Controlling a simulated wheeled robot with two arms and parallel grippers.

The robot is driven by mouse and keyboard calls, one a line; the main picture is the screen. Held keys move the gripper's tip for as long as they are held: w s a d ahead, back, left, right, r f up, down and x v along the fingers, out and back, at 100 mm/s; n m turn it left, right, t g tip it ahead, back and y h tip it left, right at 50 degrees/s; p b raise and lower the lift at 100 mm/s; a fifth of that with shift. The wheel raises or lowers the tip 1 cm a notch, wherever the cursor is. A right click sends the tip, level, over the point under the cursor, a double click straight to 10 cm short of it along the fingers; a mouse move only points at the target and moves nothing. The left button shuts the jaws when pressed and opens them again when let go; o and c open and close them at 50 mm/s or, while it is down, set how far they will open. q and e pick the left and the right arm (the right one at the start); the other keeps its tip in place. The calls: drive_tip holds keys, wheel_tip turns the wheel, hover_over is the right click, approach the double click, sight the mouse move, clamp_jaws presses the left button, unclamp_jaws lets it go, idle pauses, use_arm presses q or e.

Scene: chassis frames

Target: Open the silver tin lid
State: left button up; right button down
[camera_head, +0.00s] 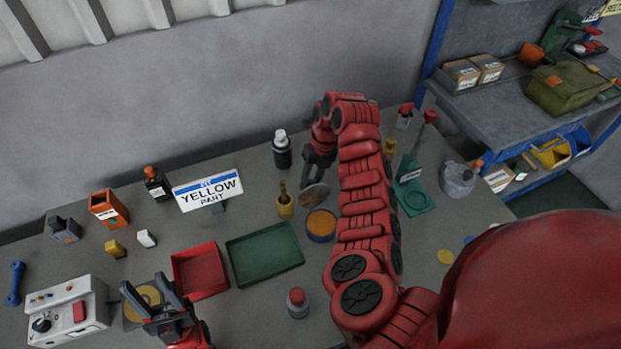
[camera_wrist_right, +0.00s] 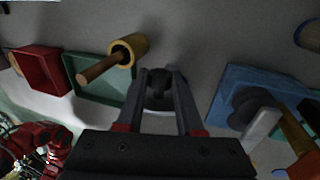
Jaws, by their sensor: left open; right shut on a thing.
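In the head view, the silver lid (camera_head: 314,195) is a round grey-brown disc, tilted, below my right gripper (camera_head: 313,172). The tin (camera_head: 321,224), with a blue side, stands uncovered just in front of it with orange contents showing. The lid is apart from the tin's rim. In the right wrist view, my right gripper (camera_wrist_right: 160,78) is shut on a dark, rounded piece between its fingers, which looks like the lid's knob; the disc is mostly hidden there. My left gripper (camera_head: 150,298) is open and empty at the lower left, above a yellow round piece.
A brass cup with a wooden handle (camera_head: 285,206) stands left of the tin. A green tray (camera_head: 264,254) and red tray (camera_head: 200,270) lie further left. A dark bottle (camera_head: 282,149) stands behind. A green stand (camera_head: 413,197) is to the right, beyond my right arm.

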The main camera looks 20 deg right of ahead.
drive_tip(key=c, duration=0.5)
unclamp_jaws()
drive_tip(key=shift+c, duration=0.2)
drive_tip(key=p+v, duration=0.7)
drive_tip(key=v, duration=1)
drive_tip(key=shift+r, duration=0.2)
drive_tip(key=shift+f, duration=0.1)
